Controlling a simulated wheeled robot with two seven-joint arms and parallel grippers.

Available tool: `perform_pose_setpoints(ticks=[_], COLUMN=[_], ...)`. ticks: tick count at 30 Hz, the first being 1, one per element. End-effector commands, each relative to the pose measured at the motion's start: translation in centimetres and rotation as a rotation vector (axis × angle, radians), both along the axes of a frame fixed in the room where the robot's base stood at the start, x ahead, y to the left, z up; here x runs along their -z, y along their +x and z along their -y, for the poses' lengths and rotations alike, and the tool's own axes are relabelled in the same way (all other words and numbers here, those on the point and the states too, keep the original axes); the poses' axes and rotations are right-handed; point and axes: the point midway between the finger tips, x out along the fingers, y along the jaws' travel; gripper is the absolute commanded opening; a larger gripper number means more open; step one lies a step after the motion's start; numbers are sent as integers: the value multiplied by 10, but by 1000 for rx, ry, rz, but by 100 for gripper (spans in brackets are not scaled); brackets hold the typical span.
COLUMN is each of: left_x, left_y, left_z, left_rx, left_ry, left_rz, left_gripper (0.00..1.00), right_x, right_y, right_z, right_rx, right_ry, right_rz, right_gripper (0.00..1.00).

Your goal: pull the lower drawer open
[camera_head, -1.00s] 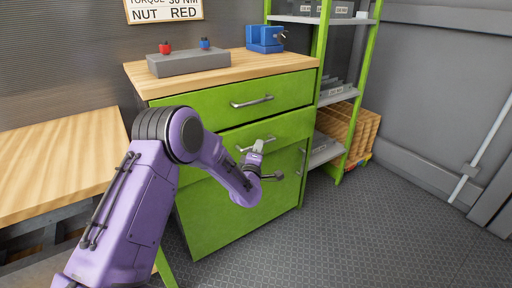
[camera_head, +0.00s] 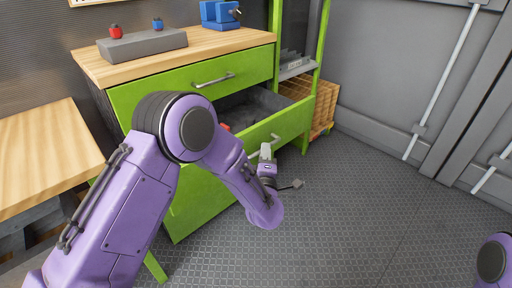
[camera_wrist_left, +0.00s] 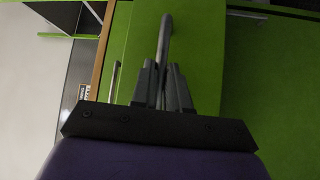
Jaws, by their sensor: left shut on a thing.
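The lower drawer (camera_head: 292,123) of the green cabinet is pulled out, and its dark grey inside shows in the head view. Its bar handle (camera_head: 274,138) is on the front panel. My left gripper (camera_head: 266,152) is at this handle. In the left wrist view my left gripper (camera_wrist_left: 161,75) has its fingers shut on the handle (camera_wrist_left: 165,35), with the green drawer front behind it. My left forearm hides the left part of the drawer. My right gripper is out of view; only a purple piece of my right arm shows at the lower right.
The upper drawer (camera_head: 190,90) is shut. On the wooden top stand a grey block (camera_head: 143,44) with red and blue pieces and a blue vise (camera_head: 220,14). A green shelf rack (camera_head: 320,35) and a wooden crate (camera_head: 325,105) stand to the right. The floor (camera_head: 370,200) ahead is clear.

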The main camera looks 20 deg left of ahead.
Motion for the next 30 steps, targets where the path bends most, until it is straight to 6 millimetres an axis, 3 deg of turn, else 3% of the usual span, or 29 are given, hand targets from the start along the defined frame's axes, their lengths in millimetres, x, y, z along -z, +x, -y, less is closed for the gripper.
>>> perform_pose_setpoints(ticks=[15, 16, 18, 26, 30], left_x=[2, 2, 1, 1, 2], left_y=[-4, -4, -4, -4, -17], left_z=[5, 5, 5, 6, 12], left_rx=[-5, -5, -4, -2, 1], left_ry=[-2, -2, -1, -1, 0], left_rz=[-2, -3, -2, -1, -2], left_gripper=[0, 24, 40, 40, 40], right_x=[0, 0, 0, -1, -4], right_y=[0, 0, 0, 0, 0], right_z=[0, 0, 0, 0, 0], right_rx=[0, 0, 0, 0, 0], right_ry=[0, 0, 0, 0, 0], right_rz=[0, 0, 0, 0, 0], right_gripper=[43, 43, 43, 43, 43])
